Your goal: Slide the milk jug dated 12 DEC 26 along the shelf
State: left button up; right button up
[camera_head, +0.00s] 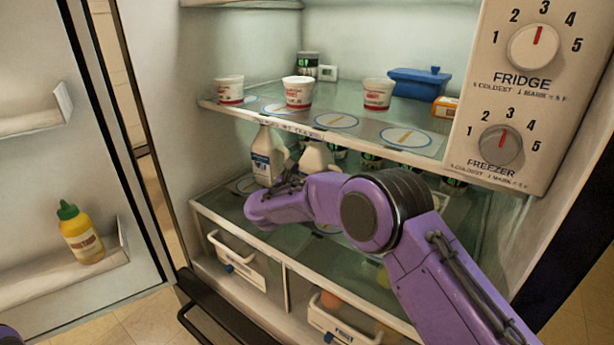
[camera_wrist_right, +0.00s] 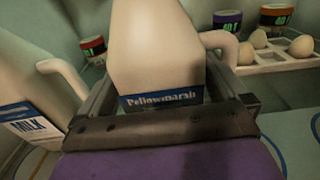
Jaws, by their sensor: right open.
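Two pale milk jugs with blue-and-white labels stand upright on the lower fridge shelf. In the head view one jug (camera_head: 264,160) is at the left, and the other jug (camera_head: 315,156) is just right of it, partly hidden by my right arm. My right gripper (camera_head: 288,182) is low at the second jug. In the right wrist view my gripper (camera_wrist_right: 160,92) is open, with its fingers on either side of a jug (camera_wrist_right: 158,45); contact is unclear. The other jug (camera_wrist_right: 28,112), marked MILK, is at left. No date is readable on either jug. My left gripper is out of view.
Lidded jars (camera_wrist_right: 93,48) and an egg tray (camera_wrist_right: 262,66) stand behind the jugs. The upper shelf (camera_head: 335,122) overhangs them and holds tubs and a blue dish (camera_head: 418,84). Drawers (camera_head: 237,260) lie below. The open door at left holds a yellow bottle (camera_head: 82,235).

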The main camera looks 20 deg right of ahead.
jog(key=shift+s+r, duration=0.1)
jog(key=shift+c, duration=0.7)
jog(key=c, duration=1.6)
jog(key=shift+s+a+f+b, duration=0.2)
jog(key=shift+s+a+b, duration=0.15)
jog(key=shift+a, duration=0.3)
jog(key=shift+b+v, duration=0.75)
jog(key=shift+v, duration=2.35)
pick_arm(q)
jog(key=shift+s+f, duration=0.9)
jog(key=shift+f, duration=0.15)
pick_arm(e)
jog(key=shift+r, duration=0.1)
jog(key=o, duration=1.7)
jog(key=shift+w, duration=0.1)
jog(key=shift+o, duration=0.2)
jog(key=b+v, duration=0.3)
jog(key=v, duration=0.6)
jog(key=shift+a, duration=0.35)
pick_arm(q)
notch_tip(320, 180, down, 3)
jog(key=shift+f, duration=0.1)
pick_arm(e)
jog(key=shift+s+a, duration=0.35)
